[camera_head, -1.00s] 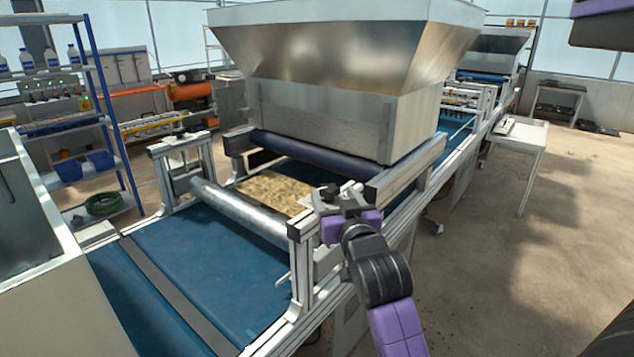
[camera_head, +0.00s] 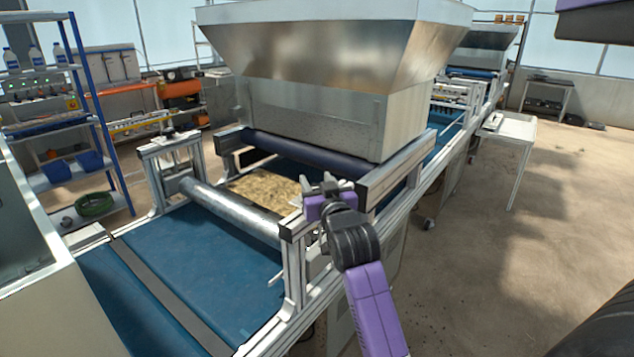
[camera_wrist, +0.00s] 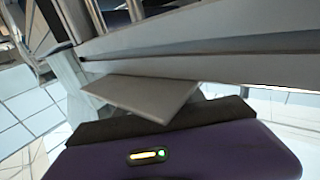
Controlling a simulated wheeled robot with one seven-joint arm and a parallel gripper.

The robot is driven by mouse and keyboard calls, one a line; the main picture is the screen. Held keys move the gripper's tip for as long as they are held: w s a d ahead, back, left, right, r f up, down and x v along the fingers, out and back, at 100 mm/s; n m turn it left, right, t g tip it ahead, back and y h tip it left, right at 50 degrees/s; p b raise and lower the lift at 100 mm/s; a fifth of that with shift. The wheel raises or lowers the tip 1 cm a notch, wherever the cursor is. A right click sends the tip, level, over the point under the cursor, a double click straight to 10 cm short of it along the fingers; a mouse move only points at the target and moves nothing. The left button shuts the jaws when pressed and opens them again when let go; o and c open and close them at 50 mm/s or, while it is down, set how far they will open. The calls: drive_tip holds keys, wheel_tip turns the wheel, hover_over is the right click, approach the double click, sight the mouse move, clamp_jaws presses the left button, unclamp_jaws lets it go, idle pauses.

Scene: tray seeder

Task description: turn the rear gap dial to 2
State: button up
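My gripper (camera_head: 328,188) is at the near side frame of the seeder, above the rail and just right of the near roller post (camera_head: 294,262). In the wrist view, a flat grey finger-like plate (camera_wrist: 145,97) reaches out from the purple gripper body and lies close below a metal beam (camera_wrist: 220,45). Contact between them cannot be told. I cannot make out the rear gap dial or its numbers in either view; the gripper and arm cover part of that frame.
A large metal hopper (camera_head: 310,105) stands over the blue belt (camera_head: 200,255). A steel roller (camera_head: 230,210) spans the belt. A blue shelf rack (camera_head: 105,135) stands at left, a white side table (camera_head: 510,130) at right. The floor right of the machine is open.

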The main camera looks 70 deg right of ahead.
drive_tip(key=c, duration=0.8)
